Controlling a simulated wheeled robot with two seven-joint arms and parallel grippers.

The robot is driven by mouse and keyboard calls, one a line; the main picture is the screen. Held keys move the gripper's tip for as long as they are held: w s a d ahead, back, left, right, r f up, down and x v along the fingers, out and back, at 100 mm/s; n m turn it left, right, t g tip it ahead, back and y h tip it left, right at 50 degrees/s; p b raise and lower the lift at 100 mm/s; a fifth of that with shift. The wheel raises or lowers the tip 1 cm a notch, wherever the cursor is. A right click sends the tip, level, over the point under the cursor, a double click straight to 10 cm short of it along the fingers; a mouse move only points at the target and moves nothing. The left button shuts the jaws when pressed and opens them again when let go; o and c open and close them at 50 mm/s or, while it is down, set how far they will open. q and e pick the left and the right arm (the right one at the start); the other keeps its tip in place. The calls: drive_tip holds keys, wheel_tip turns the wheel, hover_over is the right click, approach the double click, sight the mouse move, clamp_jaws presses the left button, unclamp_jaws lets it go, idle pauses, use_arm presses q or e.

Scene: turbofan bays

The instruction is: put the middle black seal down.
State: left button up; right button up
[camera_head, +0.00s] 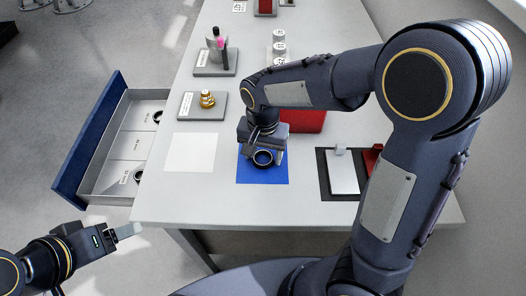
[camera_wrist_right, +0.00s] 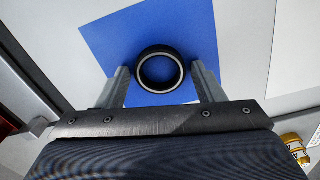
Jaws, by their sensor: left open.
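A black ring-shaped seal (camera_head: 263,158) is at the blue mat (camera_head: 262,177) and looks to lie flat on it. In the right wrist view the seal (camera_wrist_right: 160,69) sits between the two fingers of my right gripper (camera_wrist_right: 161,80), with a narrow gap showing on each side. My right gripper (camera_head: 264,154) is open around it, low over the mat. My left gripper (camera_head: 128,232) is open and empty, off the table's front left corner. The open drawer (camera_head: 88,186) holds a black seal (camera_head: 158,117) in its far compartment and another (camera_head: 138,176) in its near one; its middle compartment looks empty.
A white sheet (camera_head: 190,152) lies left of the mat. Behind it stand a tray with a brass part (camera_head: 207,99) and a tray with bottles (camera_head: 216,55). A red box (camera_head: 304,121) is behind my right arm.

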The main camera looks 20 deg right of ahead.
sight(263, 157)
drive_tip(key=shift+o, duration=0.5)
drive_tip(key=shift+r, duration=0.1)
drive_tip(key=shift+r, duration=0.25)
wheel_tip(263, 157, up, 12)
drive_tip(key=p, duration=0.1)
drive_tip(key=s+d+f+n+t+y, duration=0.1)
drive_tip(key=s+d+n+t+y, duration=0.1)
drive_tip(key=s, duration=0.6)
drive_tip(key=s+d+f+n+t+y, duration=0.1)
drive_tip(key=s+d+n+t, duration=0.1)
drive_tip(key=s+d, duration=0.5)
drive_tip(key=shift+s+f+t+y, duration=0.4)
drive_tip(key=shift+s+t, duration=0.5)
drive_tip(key=shift+s, duration=0.05)
